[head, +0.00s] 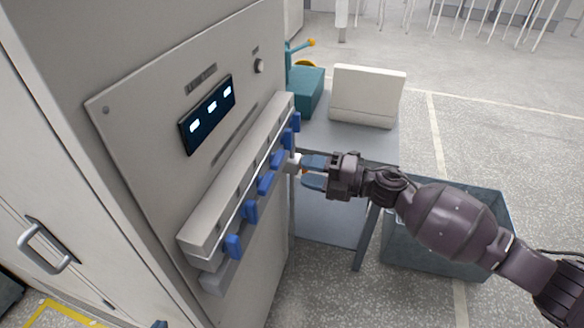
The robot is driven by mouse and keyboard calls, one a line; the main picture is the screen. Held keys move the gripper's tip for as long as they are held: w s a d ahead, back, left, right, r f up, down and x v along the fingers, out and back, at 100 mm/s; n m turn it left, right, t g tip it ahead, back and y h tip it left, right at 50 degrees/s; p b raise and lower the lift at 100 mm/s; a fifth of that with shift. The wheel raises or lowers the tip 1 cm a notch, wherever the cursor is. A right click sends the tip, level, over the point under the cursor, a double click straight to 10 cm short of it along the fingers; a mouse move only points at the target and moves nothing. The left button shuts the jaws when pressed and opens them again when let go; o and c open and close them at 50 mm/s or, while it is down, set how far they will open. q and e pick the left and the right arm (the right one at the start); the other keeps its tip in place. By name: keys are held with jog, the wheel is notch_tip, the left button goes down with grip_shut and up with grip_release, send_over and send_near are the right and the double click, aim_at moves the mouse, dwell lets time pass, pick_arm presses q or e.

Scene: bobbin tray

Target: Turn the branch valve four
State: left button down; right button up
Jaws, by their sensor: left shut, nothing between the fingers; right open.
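A row of several blue valve handles runs along a pale manifold bar (222,215) on the cabinet front. Handles show at the near end (233,246), along the middle (250,210) and at the far end (295,122). No readable number shows which one is valve four. My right gripper (312,172) is open at the right side of the row. Its blue fingers are beside a small whitish fitting (293,164); I cannot tell whether they touch it. Only a blue tip of my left gripper (160,324) shows at the bottom edge, away from the valves.
A dark display (207,114) with three lit fields and a round knob (259,66) sit above the bar. A grey table (378,147) behind holds a teal device (306,90) and a cream box (366,96). A blue-grey bin (430,262) stands below my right arm.

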jog(key=v, duration=0.4)
jog(key=shift+s+d, duration=0.15)
jog(key=shift+d, duration=0.15)
